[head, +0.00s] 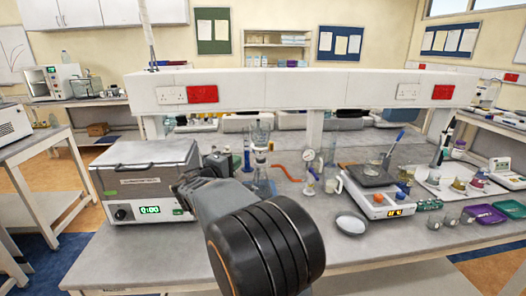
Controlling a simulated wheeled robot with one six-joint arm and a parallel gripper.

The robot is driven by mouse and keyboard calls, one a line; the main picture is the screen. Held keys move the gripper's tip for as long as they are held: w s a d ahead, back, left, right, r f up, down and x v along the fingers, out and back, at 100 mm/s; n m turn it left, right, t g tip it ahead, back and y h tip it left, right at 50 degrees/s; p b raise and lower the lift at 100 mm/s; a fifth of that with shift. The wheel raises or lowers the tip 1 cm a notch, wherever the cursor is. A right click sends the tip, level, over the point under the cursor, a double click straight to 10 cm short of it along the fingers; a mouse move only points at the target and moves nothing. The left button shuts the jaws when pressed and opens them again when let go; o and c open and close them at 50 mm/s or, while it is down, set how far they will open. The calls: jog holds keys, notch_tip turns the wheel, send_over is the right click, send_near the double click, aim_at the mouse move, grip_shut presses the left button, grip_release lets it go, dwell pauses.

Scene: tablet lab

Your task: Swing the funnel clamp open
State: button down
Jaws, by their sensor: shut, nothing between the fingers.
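A clear glass filter funnel (260,134) stands upright on a glass flask (264,187) near the middle of the bench. The clamp is at the joint between them, too small to make out, so I cannot tell how it sits. My gripper (220,162) is just left of the funnel and flask in the picture. Its fingers are small, dark and partly hidden behind my arm; it is shut and holds nothing. I cannot tell whether it touches the glassware.
A grey box instrument (150,178) with a green display stands on the left. An orange hose (286,172) runs right from the flask. A gauge (309,156), a white dish (351,223) and a balance (378,201) stand to the right.

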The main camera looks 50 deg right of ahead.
dwell(0.3)
jog(key=p, duration=0.3)
send_near(263, 148)
notch_tip(263, 148, up, 3)
jog(key=shift+s+d+p, duration=0.2)
jog(key=shift+s+d, duration=0.15)
jog(key=shift+d, duration=0.45)
jog(key=shift+s+d+p, duration=0.15)
jog(key=shift+s+d, duration=0.2)
jog(key=shift+d, duration=0.5)
jog(key=shift+s+d+p, duration=0.2)
jog(key=shift+s+d, duration=0.15)
jog(key=shift+d, duration=0.45)
jog(key=shift+w+f, duration=0.1)
